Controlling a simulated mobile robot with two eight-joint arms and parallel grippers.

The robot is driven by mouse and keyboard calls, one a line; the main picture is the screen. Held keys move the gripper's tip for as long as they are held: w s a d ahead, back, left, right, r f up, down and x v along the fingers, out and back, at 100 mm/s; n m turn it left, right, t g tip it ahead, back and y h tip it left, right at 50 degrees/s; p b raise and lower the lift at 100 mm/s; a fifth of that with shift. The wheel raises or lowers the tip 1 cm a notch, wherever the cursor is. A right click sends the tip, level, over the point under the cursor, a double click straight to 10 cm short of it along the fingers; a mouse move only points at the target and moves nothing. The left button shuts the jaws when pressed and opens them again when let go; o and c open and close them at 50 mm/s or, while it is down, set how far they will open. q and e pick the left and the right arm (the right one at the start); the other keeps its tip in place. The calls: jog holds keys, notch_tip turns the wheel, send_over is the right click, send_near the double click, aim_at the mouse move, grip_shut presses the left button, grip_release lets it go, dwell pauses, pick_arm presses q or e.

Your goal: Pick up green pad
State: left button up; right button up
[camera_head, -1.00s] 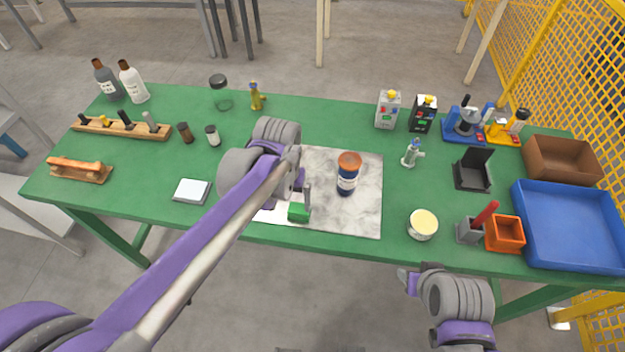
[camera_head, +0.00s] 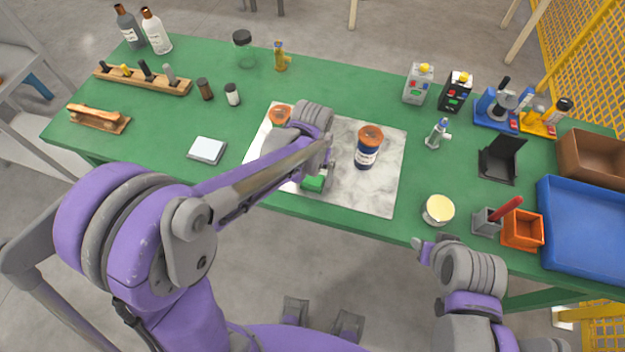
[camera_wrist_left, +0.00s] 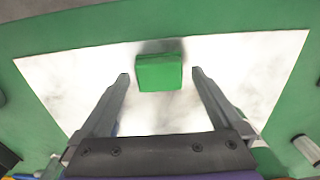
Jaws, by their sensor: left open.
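The green pad (camera_head: 314,184) lies on the white marbled board (camera_head: 372,198), near its front edge. My left gripper (camera_wrist_left: 160,75) is open, with one finger on each side of the pad and a gap to each. In the head view my left gripper (camera_head: 319,177) is right at the pad and hides part of it. My right gripper (camera_head: 428,246) is low at the table's front edge, away from the pad; its jaws are too small to judge.
A blue jar with an orange lid (camera_head: 367,147) stands on the board right of the pad. Another orange-lidded jar (camera_head: 279,116) is partly behind my left arm. A white-topped tub (camera_head: 438,209) and a pale square block (camera_head: 207,150) stand to either side.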

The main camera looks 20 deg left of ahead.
aim_at(313, 178)
pick_arm(q)
jog(key=shift+f, duration=0.95)
jog(key=shift+c, duration=0.3)
jog(key=c, duration=1.2)
jog(key=shift+r, duration=0.15)
notch_tip(313, 178, up, 10)
jog(key=shift+f+p, duration=0.1)
jog(key=shift+p, duration=0.25)
